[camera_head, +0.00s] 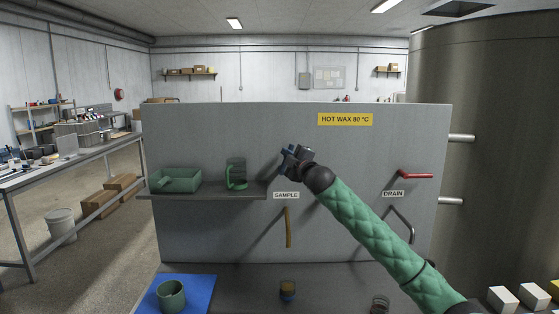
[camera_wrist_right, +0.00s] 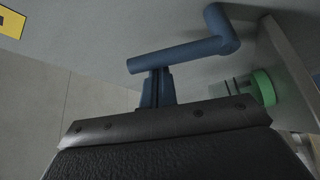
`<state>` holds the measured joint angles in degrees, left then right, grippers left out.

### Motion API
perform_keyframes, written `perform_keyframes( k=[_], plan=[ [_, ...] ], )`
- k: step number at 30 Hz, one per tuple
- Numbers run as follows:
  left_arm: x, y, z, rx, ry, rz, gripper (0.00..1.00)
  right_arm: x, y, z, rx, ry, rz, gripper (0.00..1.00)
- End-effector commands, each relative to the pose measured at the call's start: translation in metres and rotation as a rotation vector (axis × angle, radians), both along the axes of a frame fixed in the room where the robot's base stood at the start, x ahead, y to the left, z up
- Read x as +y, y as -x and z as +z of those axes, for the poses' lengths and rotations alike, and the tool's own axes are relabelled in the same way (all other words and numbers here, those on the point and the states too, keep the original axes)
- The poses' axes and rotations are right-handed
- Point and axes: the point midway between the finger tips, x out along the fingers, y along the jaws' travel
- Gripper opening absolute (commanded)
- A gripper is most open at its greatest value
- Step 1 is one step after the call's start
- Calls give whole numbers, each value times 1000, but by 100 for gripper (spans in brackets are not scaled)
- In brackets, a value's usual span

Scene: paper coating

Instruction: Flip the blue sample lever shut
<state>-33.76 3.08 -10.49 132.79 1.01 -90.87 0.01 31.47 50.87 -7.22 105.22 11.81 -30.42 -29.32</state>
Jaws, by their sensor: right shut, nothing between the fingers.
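The blue sample lever (camera_wrist_right: 178,56) crosses the right wrist view as a bar with a bend at its right end, where it turns toward the grey panel. In the head view it is mostly hidden at my right gripper (camera_head: 291,152), above the SAMPLE label (camera_head: 286,195). My right gripper's fingers (camera_wrist_right: 157,88) are shut with nothing between them. Their tips are just below the lever's bar, close to its free end; I cannot tell whether they touch. An ochre strip (camera_head: 288,227) hangs below the label. My left gripper is not in view.
A shelf (camera_head: 215,196) left of the lever holds a green tray (camera_head: 176,180) and a green-handled mug (camera_head: 237,174). A green cup (camera_head: 171,295) stands on a blue mat (camera_head: 205,286). A red drain lever (camera_head: 416,176) is at right.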

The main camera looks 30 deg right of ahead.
Motion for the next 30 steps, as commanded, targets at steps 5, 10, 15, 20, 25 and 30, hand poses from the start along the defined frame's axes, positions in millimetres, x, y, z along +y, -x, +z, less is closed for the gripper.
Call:
perform_keyframes(
  k=[5, 10, 15, 20, 25, 30],
  plan=[
    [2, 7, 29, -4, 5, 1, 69, -3, 1, -4, -23, -39, -1, 0],
    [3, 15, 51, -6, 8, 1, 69, -5, 2, -4, -43, -71, -1, 0],
    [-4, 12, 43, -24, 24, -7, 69, -8, 3, -6, -63, -105, 0, 0],
    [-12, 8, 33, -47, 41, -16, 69, -10, 5, -7, -84, -139, -2, 0],
    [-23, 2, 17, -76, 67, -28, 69, -13, 7, -11, -115, -190, -1, 0],
    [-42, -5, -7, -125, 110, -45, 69, -18, 10, -17, -167, -278, 0, 0]
  ],
)
